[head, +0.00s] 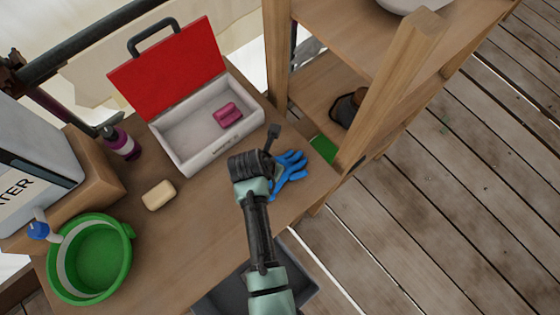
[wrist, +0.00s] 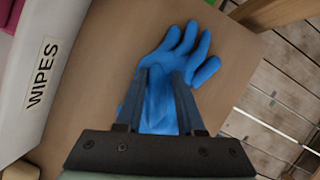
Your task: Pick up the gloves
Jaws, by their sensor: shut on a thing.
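The blue gloves (head: 291,168) lie at the right part of the wooden table, beside the white box. In the wrist view the gloves (wrist: 183,50) show with the fingers pointing up and to the right, past my fingertips. My gripper (head: 274,165) is over the gloves in the head view, and its arm hides part of them. In the wrist view my gripper (wrist: 162,75) has its two fingers on either side of the blue material and is shut on it. I cannot tell whether the gloves are clear of the tabletop.
A white wipes box (head: 190,155) with a raised red lid (head: 170,70) stands open, holding a pink item (head: 228,115). A soap bar (head: 158,195), a green bucket (head: 70,280) and a purple bottle (head: 121,142) are to the left. A wooden shelf (head: 390,85) rises at right.

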